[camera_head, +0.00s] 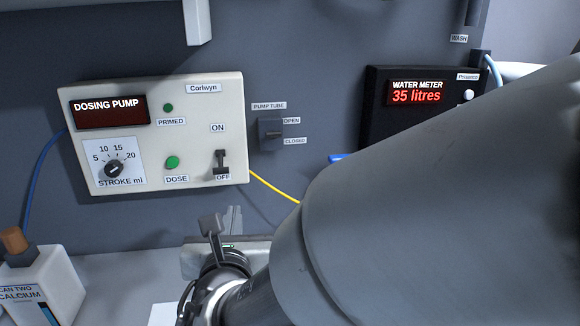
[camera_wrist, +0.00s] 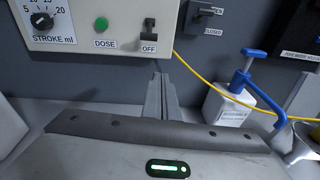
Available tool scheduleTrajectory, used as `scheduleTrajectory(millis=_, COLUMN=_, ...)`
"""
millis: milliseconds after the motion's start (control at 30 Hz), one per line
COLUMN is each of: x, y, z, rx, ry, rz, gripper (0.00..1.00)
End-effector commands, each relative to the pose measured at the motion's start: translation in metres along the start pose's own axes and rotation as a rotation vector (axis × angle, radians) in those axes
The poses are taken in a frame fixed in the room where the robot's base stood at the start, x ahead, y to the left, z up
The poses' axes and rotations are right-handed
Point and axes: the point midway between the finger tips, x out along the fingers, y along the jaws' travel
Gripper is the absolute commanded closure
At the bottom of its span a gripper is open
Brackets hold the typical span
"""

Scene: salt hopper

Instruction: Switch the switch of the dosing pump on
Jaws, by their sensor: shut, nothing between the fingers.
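The dosing pump (camera_head: 215,110) is a cream box on the grey wall, with a dark, blank display. Its switch (camera_head: 221,162) is a black lever at the lower right of the box, between the ON and OFF labels; it appears to be down, at OFF. The switch also shows in the wrist view (camera_wrist: 149,30), above my fingertips. My gripper (camera_head: 235,212) is shut and empty, below the pump box. In the wrist view its fingers (camera_wrist: 160,80) point up towards the wall just below the switch, apart from it.
A pump tube valve (camera_head: 270,133) sits right of the pump, with a yellow tube below it. A water meter (camera_head: 415,105) reads 35 litres. A calcium can (camera_head: 50,285) stands at lower left. A white bottle with a blue pump top (camera_wrist: 230,105) stands right of my fingers.

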Motion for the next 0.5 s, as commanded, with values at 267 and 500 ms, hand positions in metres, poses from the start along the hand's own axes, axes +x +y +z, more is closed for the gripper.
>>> scheduleTrajectory(millis=267, x=-0.003, y=0.022, z=-0.007, rx=-0.058, ry=-0.008, rz=0.067, gripper=1.0)
scheduleTrajectory(millis=500, x=-0.002, y=0.021, z=-0.007, rx=-0.056, ry=-0.008, rz=0.064, gripper=1.0)
